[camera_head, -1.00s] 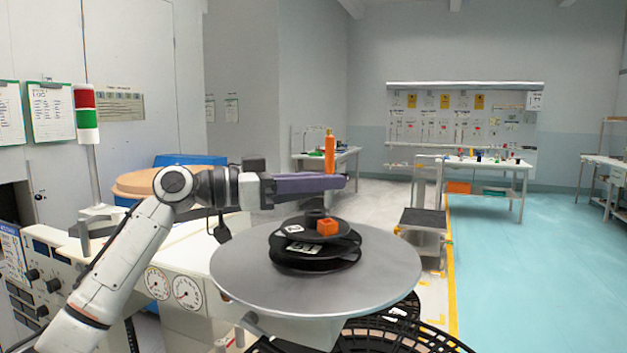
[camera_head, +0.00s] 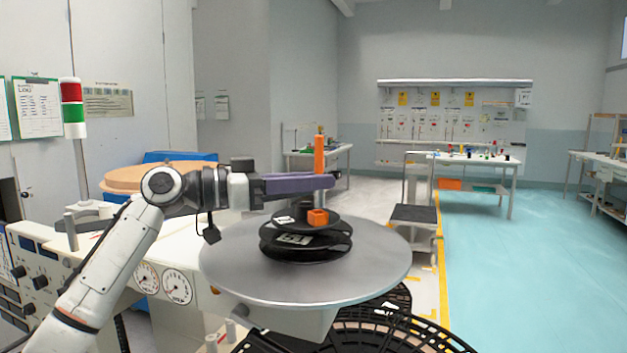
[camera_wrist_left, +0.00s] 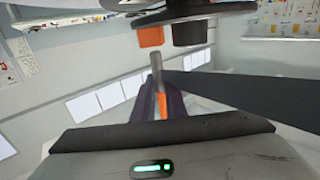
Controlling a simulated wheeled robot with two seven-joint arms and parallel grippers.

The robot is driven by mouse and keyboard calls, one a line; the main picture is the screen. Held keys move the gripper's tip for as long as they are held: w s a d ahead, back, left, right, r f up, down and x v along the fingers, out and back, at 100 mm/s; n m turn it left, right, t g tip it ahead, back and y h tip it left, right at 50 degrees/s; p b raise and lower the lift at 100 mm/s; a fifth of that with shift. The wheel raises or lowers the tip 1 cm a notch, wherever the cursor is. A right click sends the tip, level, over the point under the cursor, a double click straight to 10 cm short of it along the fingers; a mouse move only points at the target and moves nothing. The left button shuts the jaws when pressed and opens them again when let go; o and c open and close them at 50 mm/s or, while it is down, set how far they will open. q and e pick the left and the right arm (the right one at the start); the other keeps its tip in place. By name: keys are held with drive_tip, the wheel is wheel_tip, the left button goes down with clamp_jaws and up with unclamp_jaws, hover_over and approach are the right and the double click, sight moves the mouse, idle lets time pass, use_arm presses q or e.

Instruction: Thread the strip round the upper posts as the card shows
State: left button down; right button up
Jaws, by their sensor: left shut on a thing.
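My left gripper (camera_head: 328,182) reaches in from the left, above the round grey table. It is shut on an upright orange rod (camera_head: 319,155), which sticks up above the fingers. In the left wrist view the rod (camera_wrist_left: 161,106) sits between the fingers and has a grey end. A broad dark band (camera_wrist_left: 245,97), perhaps the strip, runs from beside that end to the right edge. Below the gripper in the head view lies a black reel (camera_head: 305,240) with an orange block (camera_head: 318,217) on top. I cannot make out the upper posts. My right gripper is not in view.
The round grey table (camera_head: 235,265) has bare room around the reel. A red and green signal light (camera_head: 73,107) and a panel with gauges (camera_head: 177,286) stand at the left. A clipboard (camera_head: 38,108) hangs on the wall. Black slatted reels (camera_head: 375,335) lie lower front.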

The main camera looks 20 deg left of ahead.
use_arm(q)
drive_tip(key=shift+f+b, duration=0.4)
drive_tip(key=shift+f, duration=0.25)
drive_tip(key=shift+s+f+b, duration=0.1)
drive_tip(key=shift+f+b, duration=0.25)
drive_tip(key=shift+f, duration=0.2)
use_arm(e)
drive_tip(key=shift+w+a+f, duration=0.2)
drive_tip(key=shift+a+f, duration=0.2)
use_arm(q)
drive_tip(key=c, duration=1.7)
unclamp_jaws()
drive_tip(key=shift+a, duration=0.15)
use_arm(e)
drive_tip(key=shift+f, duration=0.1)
